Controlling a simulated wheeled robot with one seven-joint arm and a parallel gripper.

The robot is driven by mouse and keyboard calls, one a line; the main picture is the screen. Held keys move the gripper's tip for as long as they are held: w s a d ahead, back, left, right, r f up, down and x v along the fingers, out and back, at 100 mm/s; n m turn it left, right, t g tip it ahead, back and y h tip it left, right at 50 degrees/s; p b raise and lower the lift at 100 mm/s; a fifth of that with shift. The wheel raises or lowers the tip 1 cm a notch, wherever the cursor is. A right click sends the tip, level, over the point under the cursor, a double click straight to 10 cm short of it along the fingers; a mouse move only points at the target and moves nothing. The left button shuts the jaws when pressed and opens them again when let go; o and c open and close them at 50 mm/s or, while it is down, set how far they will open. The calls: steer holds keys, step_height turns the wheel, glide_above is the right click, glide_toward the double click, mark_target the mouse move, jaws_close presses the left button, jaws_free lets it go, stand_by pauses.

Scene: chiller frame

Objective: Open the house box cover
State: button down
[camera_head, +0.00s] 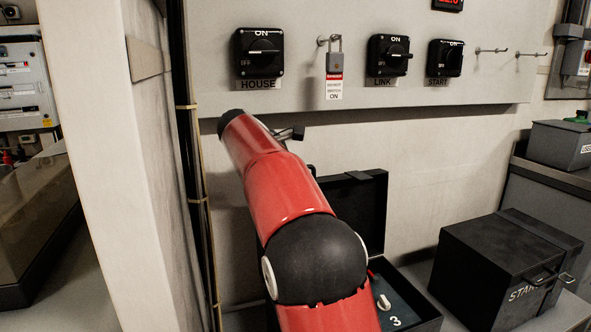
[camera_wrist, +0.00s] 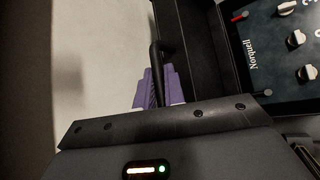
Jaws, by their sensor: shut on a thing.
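A black box stands behind my red arm in the head view, with its cover (camera_head: 365,200) raised upright against the wall. Its own label is hidden, so I cannot read whether it is the house box. Inside it, a dark panel (camera_head: 408,308) with a white knob and a "3" shows. In the wrist view the panel (camera_wrist: 262,70) reads "Norquell" and carries several knobs, and the cover (camera_wrist: 190,45) stands beside it. My gripper (camera_wrist: 158,90) has purple fingers closed around the black handle (camera_wrist: 155,58) on the cover. In the head view my arm hides most of this.
A closed black box marked START (camera_head: 500,265) sits to the right. HOUSE (camera_head: 258,52), LINK (camera_head: 388,55) and START (camera_head: 445,57) switches are on the wall, with a padlock and tag (camera_head: 334,75) between. A pale pillar (camera_head: 110,170) stands close at left.

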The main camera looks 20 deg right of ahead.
steer(key=c, duration=1.5)
jaws_free()
steer(key=shift+f, duration=0.1)
steer(key=shift+a, duration=0.1)
steer(key=v, duration=0.8)
steer(key=s+f+m+y, duration=0.3)
steer(key=s, duration=0.5)
steer(key=s+f+m+y, duration=0.2)
steer(key=s+f+m, duration=0.15)
steer(key=s, duration=0.55)
steer(key=s+a+f+m+y, duration=0.2)
steer(key=s+f+m, duration=0.2)
steer(key=s+f, duration=0.3)
steer(key=s+a+f+m+y, duration=0.2)
steer(key=s+f+m, duration=0.3)
steer(key=s+f, duration=0.3)
steer(key=s, duration=0.3)
steer(key=shift+f+t, duration=0.3)
steer(key=shift+t, duration=0.1)
